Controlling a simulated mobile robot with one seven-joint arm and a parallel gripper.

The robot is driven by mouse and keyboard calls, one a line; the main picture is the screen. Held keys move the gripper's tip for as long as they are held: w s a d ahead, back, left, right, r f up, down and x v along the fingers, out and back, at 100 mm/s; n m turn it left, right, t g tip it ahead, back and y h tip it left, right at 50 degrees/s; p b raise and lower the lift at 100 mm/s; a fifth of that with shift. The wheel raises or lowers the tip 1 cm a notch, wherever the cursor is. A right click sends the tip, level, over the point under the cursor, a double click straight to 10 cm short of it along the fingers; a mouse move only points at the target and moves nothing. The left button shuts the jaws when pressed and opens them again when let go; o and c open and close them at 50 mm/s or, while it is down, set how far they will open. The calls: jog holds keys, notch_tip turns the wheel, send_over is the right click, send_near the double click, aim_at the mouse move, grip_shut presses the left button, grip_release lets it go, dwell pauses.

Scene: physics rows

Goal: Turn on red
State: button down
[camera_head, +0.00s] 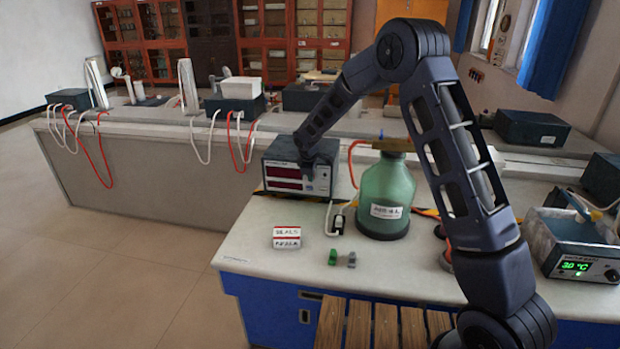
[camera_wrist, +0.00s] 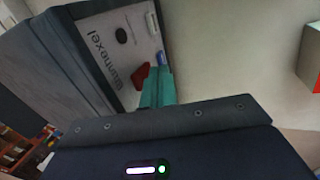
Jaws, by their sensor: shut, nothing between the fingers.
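A dark box-shaped instrument (camera_head: 275,172) with two red display windows stands on the near bench in the head view. In the wrist view, the pale panel (camera_wrist: 125,45) carries lettering, a black oval, a red part (camera_wrist: 142,76) and a small blue part (camera_wrist: 161,57). My teal fingers (camera_wrist: 158,85) are shut and empty, with their tips beside the red part and close to the blue one. I cannot tell whether they touch either.
A green bottle (camera_head: 385,198) stands just right of the instrument, with a red tube nearby. A red-and-white box (camera_head: 287,237) and small green and grey pieces lie in front. A device with a green readout (camera_head: 575,250) stands at the right.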

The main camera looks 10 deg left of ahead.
jog(key=shift+w+f, duration=0.1)
jog(key=shift+w, duration=0.15)
dwell(0.3)
jog(key=shift+r, duration=0.2)
jog(key=shift+r, duration=0.6)
jog(key=s+r, duration=0.8)
jog(key=s, duration=0.1)
jog(key=shift+s, duration=0.2)
